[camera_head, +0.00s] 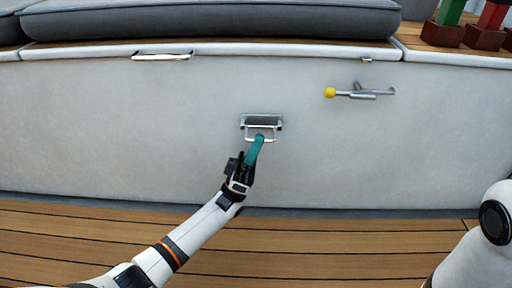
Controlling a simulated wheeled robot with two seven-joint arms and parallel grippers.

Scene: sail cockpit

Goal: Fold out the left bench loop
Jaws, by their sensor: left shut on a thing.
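The bench loop (262,128) is a silver metal loop on a recessed plate in the middle of the white bench front. Its lower bar stands below the plate, apparently tilted out from it. My left gripper (258,142) has teal fingers and reaches up from below. Its fingertips are shut on the loop's lower bar and hide a small part of it. My right gripper is not in view; a white part of my own body shows at the lower right.
A yellow-knobbed metal latch (360,93) sits on the bench front to the right. A grey cushion (210,20) lies on top, above a metal fitting (162,57) at the bench edge. Red and green posts (490,15) stand at the upper right. The wooden deck (330,250) is clear.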

